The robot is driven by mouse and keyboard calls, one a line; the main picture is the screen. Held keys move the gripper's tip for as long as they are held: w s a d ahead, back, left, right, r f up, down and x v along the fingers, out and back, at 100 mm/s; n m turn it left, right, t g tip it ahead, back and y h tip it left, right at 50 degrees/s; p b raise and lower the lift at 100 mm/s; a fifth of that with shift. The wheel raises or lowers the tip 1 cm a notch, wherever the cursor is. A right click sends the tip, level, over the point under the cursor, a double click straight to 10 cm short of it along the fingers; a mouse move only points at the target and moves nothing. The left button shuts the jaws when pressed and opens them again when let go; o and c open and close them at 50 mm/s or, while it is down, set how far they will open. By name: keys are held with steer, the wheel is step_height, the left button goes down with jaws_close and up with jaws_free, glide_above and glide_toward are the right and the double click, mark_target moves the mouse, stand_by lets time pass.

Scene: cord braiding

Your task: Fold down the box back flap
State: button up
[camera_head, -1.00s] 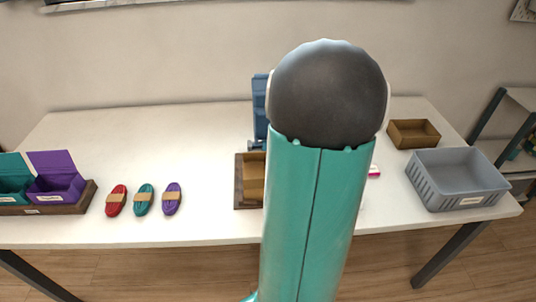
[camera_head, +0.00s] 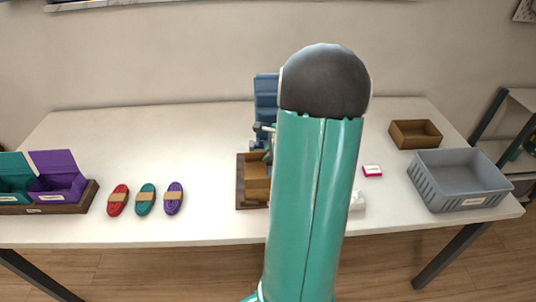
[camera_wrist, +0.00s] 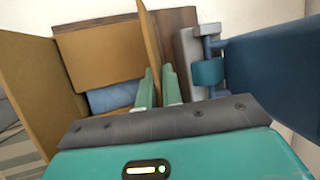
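The brown cardboard box (camera_wrist: 100,52) stands open on the table, with a blue bundle (camera_wrist: 115,97) inside it. In the head view its left part (camera_head: 256,181) shows beside my arm, which hides the rest. In the wrist view an upright flap (camera_wrist: 150,35), seen nearly edge-on, rises on the box side nearest the blue fixture; I take it for the back flap. My gripper (camera_wrist: 159,75) is at this flap, its two teal fingers a little apart. The flap's edge runs toward the gap between them; contact is unclear.
A blue fixture (camera_head: 265,92) stands close behind the box; its blue panel (camera_wrist: 275,70) is right of my fingers. Three cord bundles (camera_head: 145,199) lie to the left. A grey crate (camera_head: 462,182), a brown tray (camera_head: 415,134) and a pink-edged pad (camera_head: 372,171) are to the right.

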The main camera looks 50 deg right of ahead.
jaws_close()
steer(key=shift+s+a+f+n+t+h, duration=0.15)
steer(key=shift+a+t+h, duration=0.1)
steer(key=shift+t+h, duration=0.2)
steer(key=shift+s+a+f+n+t+h, duration=0.1)
steer(key=shift+a+n+t+h, duration=0.1)
steer(key=shift+t+h, duration=0.25)
steer(key=shift+s, duration=0.1)
steer(key=o, duration=0.5)
jaws_free()
steer(key=shift+d, duration=0.1)
